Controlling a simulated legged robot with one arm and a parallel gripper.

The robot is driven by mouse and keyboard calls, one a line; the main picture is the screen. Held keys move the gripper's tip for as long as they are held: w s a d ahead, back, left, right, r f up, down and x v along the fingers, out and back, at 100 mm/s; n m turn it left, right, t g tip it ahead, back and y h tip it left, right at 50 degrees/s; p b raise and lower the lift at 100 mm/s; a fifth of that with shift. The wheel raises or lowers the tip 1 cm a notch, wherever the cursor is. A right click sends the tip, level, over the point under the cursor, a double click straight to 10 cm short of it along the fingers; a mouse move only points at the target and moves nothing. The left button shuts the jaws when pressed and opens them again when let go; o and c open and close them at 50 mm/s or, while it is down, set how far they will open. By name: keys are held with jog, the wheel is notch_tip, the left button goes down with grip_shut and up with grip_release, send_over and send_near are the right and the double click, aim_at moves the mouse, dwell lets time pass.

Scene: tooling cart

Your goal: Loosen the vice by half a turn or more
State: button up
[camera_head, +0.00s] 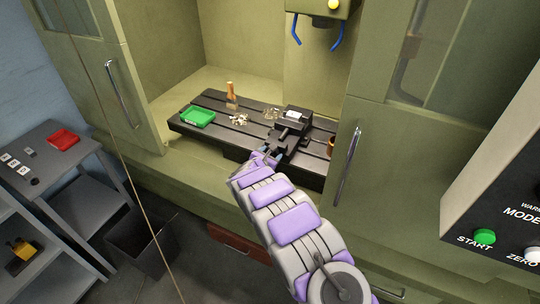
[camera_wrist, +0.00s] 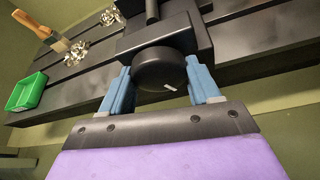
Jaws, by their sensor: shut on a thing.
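The black vice (camera_head: 293,122) stands on the slotted machine bed, with a light piece on its top in the head view. In the wrist view its round black knob (camera_wrist: 160,70) with a short white mark faces me, below the vice body (camera_wrist: 170,36). My gripper (camera_wrist: 158,88) has one blue finger on each side of the knob and is shut on it. In the head view my gripper (camera_head: 265,157) is at the front end of the vice, and my arm partly hides the grip there.
On the bed (camera_head: 205,135) are a green tray (camera_head: 198,118), a wooden-handled brush (camera_head: 231,95), metal shavings (camera_head: 239,120) and a brown cup-like object (camera_head: 331,146). Open cabinet doors flank the opening. A control panel with a green START button (camera_head: 484,237) is at right.

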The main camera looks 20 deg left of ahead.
jog(key=c, duration=0.4)
jog(key=shift+a+r+n+p, duration=0.1)
jog(key=shift+n+p, duration=0.2)
jog(key=shift+p, duration=0.45)
